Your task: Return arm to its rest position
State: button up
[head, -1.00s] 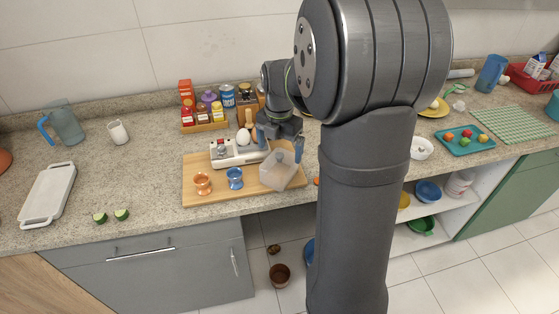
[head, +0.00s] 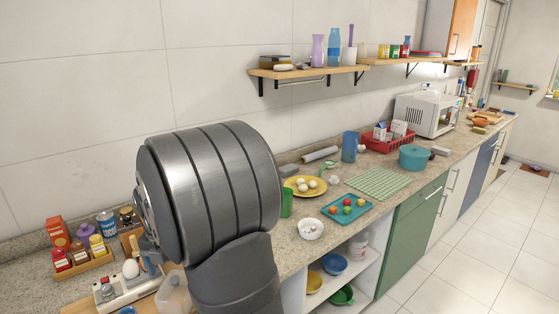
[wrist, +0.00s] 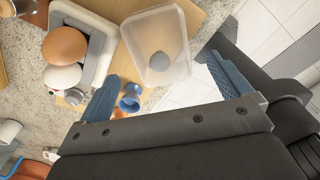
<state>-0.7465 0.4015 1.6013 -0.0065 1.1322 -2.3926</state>
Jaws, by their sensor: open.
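My gripper (wrist: 163,68) shows in the wrist view with its two blue fingers spread wide. Nothing is held between them. A clear plastic container (wrist: 183,62) with a grey rounded shape in it lies beyond the fingertips, over the wooden board. A blue egg cup (wrist: 130,98) is close to the left finger. In the head view my large grey arm links fill the lower left, and the gripper is mostly hidden behind them. The clear container (head: 173,296) shows partly beside the arm.
A white device (head: 122,291) with a white egg (head: 131,268) stands left of my arm, near a spice rack (head: 85,267). A shelf (head: 310,72) hangs above.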

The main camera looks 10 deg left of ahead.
notch_tip(320, 180, down, 9)
jog(key=shift+r, duration=0.15)
jog(key=shift+w+r, duration=0.15)
jog(key=shift+r, duration=1.55)
jog(key=shift+o, duration=0.6)
